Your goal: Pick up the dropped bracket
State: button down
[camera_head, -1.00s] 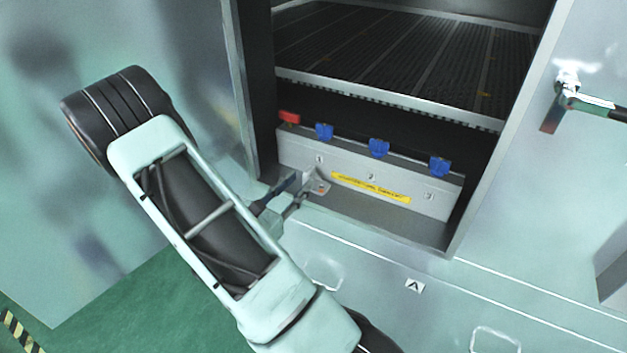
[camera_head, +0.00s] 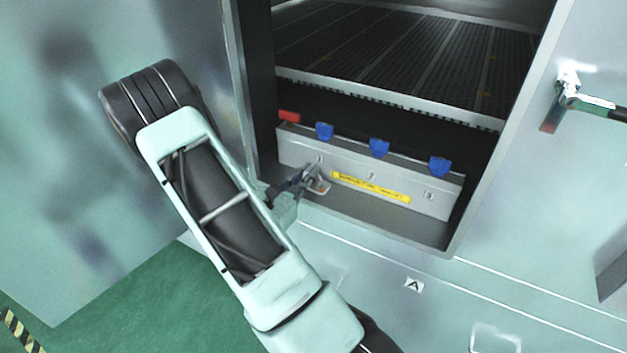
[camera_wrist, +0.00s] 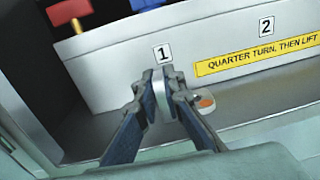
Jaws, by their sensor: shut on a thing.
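The bracket (camera_head: 320,189) is a small grey metal piece with a flat foot. It is on the floor of the cabinet opening, in front of the grey panel near label 1. In the wrist view its upright plate (camera_wrist: 161,100) stands between my fingers, and its foot with an orange-brown spot (camera_wrist: 206,102) shows to the right. My gripper (camera_head: 308,178) reaches in from the left and is shut on the upright plate; it also shows in the wrist view (camera_wrist: 160,88). The fingers hide part of the bracket. I cannot tell whether its foot touches the floor.
The grey panel (camera_head: 295,152) carries blue clips (camera_head: 379,147), a red piece (camera_head: 289,117) and a yellow label (camera_head: 371,188). The left door frame (camera_head: 243,100) is close to my arm. The cabinet floor (camera_head: 400,225) to the right is clear.

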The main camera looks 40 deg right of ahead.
jog(key=shift+r, duration=0.15)
jog(key=shift+r, duration=0.55)
notch_tip(320, 180, up, 2)
jog(key=shift+s+a+r+p, duration=0.1)
jog(key=shift+r+p, duration=0.1)
jog(key=shift+p, duration=0.15)
jog(key=s+a+r+p, duration=0.2)
jog(key=s+r+p, duration=0.2)
jog(key=s+r, duration=0.3)
jog(key=shift+a+p, duration=0.2)
jog(key=shift+p, duration=0.1)
